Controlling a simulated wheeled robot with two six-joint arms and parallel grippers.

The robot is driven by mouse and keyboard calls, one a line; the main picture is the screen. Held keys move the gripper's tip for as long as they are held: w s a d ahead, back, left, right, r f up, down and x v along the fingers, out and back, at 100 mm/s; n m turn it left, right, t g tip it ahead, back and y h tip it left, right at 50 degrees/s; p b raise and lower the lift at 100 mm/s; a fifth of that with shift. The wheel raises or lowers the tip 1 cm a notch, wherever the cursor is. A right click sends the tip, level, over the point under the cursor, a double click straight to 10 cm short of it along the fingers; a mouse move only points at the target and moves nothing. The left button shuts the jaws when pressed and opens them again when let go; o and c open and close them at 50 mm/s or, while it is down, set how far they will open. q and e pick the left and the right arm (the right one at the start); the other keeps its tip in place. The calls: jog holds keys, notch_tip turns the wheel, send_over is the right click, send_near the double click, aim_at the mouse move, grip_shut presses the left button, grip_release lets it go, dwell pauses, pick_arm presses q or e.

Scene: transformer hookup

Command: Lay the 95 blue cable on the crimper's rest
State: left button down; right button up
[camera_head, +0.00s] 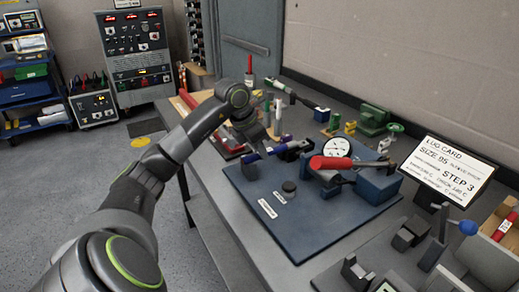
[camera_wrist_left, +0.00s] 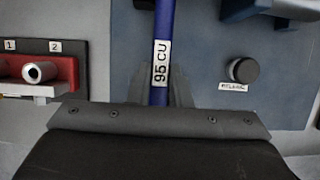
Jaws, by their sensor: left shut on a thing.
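The 95 blue cable, tagged "95 CU" (camera_wrist_left: 160,62), runs straight up the picture in the left wrist view. My left gripper (camera_wrist_left: 162,92) is shut around it just below the tag. In the head view the blue cable (camera_head: 250,158) shows beside my gripper, over the left edge of the crimper's blue board (camera_head: 298,225). The crimper has a red handle (camera_head: 338,163) and a round white gauge (camera_head: 336,147). A dark block with blue parts (camera_head: 291,150) lies left of it; I cannot tell whether the cable touches it. My right gripper is out of view.
A black knob (camera_head: 289,187) stands on the board's near half. A red holder (camera_wrist_left: 42,70) numbered 1 and 2 carries a metal lug (camera_wrist_left: 40,72). A lug card reading "SIZE 95" and "STEP 3" (camera_head: 449,168) stands at right. Green-topped parts (camera_head: 374,118) stand behind.

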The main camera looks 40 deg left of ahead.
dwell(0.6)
pick_arm(q)
jog(key=shift+f+b, duration=0.2)
jog(key=shift+b, duration=0.15)
jog(key=c, duration=1.3)
grip_release()
jog(key=shift+o, duration=0.2)
jog(key=shift+r+p, duration=2.25)
jog(key=shift+r, duration=1.3)
jog(key=shift+s+f, duration=0.1)
jog(key=shift+f, duration=0.05)
